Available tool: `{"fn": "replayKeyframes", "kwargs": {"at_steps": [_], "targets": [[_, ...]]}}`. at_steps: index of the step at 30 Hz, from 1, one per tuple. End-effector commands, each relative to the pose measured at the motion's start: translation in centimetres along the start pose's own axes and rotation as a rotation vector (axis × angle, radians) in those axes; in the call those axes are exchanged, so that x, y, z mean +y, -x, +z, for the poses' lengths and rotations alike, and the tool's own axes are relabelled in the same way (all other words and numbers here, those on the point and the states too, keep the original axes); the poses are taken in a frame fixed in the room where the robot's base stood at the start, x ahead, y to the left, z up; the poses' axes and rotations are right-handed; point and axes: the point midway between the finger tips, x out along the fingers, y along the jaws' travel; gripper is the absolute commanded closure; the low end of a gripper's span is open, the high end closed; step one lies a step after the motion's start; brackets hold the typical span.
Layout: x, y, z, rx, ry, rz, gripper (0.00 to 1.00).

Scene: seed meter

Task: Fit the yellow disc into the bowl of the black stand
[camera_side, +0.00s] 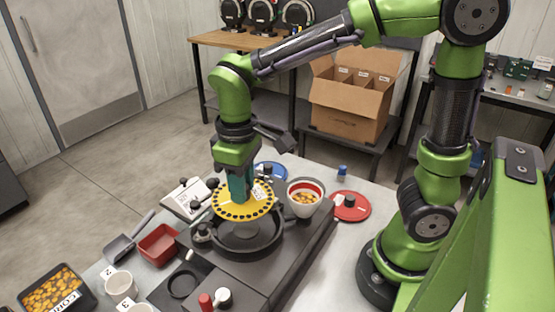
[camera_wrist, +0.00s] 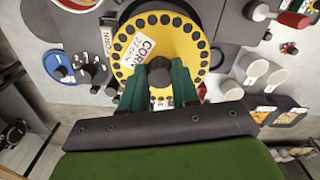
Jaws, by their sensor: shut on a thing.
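The yellow disc (camera_side: 243,203) has a ring of dark holes near its rim and a white label reading CORN. My gripper (camera_side: 240,190) is shut on the dark hub at the disc's middle. The disc is over the round bowl of the black stand (camera_side: 246,240); in the side view it appears above the bowl rim and slightly tilted. In the wrist view the disc (camera_wrist: 150,35) fills the middle, with my gripper's green fingers (camera_wrist: 159,78) on its hub.
A blue disc (camera_side: 270,172) and a red disc (camera_side: 350,206) lie behind and right. A white-and-red cup (camera_side: 305,196) of corn stands right of the bowl. A red tray (camera_side: 159,244), a scoop (camera_side: 119,247), white cups (camera_side: 121,286) and a black corn bin (camera_side: 55,291) are at left.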

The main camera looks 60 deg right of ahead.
Motion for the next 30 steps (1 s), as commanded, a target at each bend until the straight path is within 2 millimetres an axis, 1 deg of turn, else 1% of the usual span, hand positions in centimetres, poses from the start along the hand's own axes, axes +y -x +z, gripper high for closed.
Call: {"fn": "replayKeyframes", "kwargs": {"at_steps": [18,24,30], "targets": [[0.1,-5.0,0.0,-0.003,0.000,0.001,1.00],[0.0,-5.7,0.0,-0.001,-0.001,0.000,1.00],[0.0,-5.8,0.0,0.000,-0.001,0.000,1.00]]}}
